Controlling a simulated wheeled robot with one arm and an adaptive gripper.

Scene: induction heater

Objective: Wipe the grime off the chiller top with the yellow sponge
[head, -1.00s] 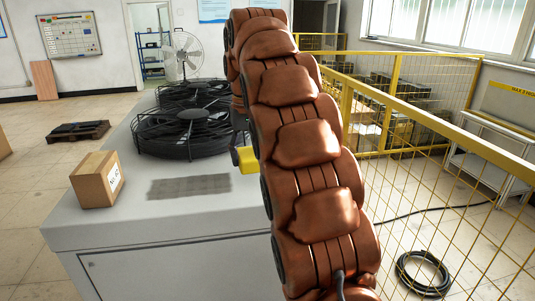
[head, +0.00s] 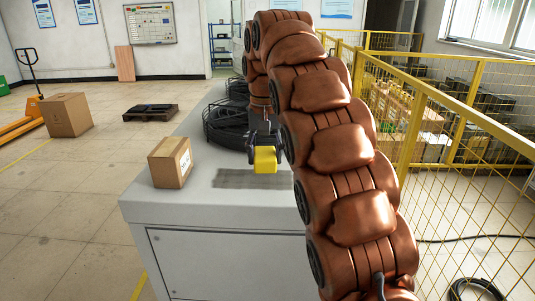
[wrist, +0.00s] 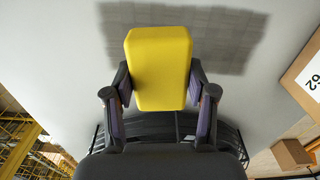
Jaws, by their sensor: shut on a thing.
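My gripper (wrist: 160,95) is shut on the yellow sponge (wrist: 158,60), with a dark finger on each side of it in the wrist view. In the head view the sponge (head: 265,160) hangs below the gripper at the far edge of the grime. The grime (head: 235,179) is a grey rectangular patch on the pale chiller top (head: 210,203). It also shows in the wrist view (wrist: 225,35), partly hidden behind the sponge. I cannot tell whether the sponge touches the top. My arm hides the right part of the chiller top in the head view.
A cardboard box (head: 170,163) stands on the chiller top just left of the grime. A black fan guard (head: 228,125) rises behind the grime. Yellow mesh fencing (head: 440,150) runs along the right. The floor at left holds another box (head: 68,115) and a pallet (head: 150,112).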

